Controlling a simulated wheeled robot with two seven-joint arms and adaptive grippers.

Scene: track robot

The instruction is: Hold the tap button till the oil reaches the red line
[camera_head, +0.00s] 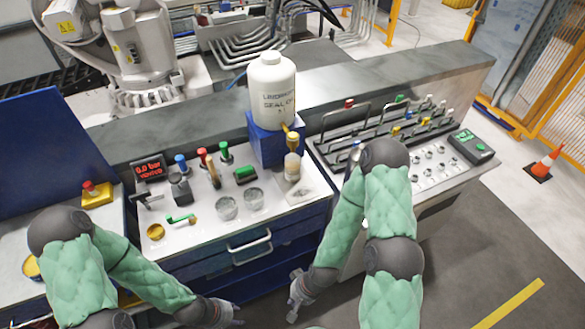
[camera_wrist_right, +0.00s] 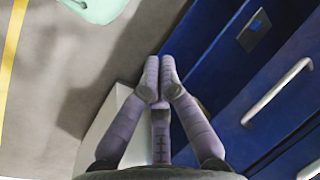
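A white oil bottle (camera_head: 272,92) with dark lettering stands on a blue stand (camera_head: 266,146) at the back of the workbench. A yellow tap (camera_head: 291,136) sits at the stand's front right. A small clear vessel (camera_head: 292,166) stands below the tap. The red line and the oil level are too small to make out. My right gripper (camera_head: 296,303) is low in front of the bench, away from the tap; in the right wrist view its fingertips (camera_wrist_right: 159,76) are together and hold nothing. My left gripper (camera_head: 232,312) is low in front of the drawers; its opening is unclear.
The bench top (camera_head: 190,240) holds two clear cups (camera_head: 227,207), colored-cap tools (camera_head: 224,153) and a red pressure display (camera_head: 149,169). A rack of levers (camera_head: 385,130) stands at right. Blue drawers with a handle (camera_head: 249,246) face me. An orange cone (camera_head: 545,163) stands on the floor.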

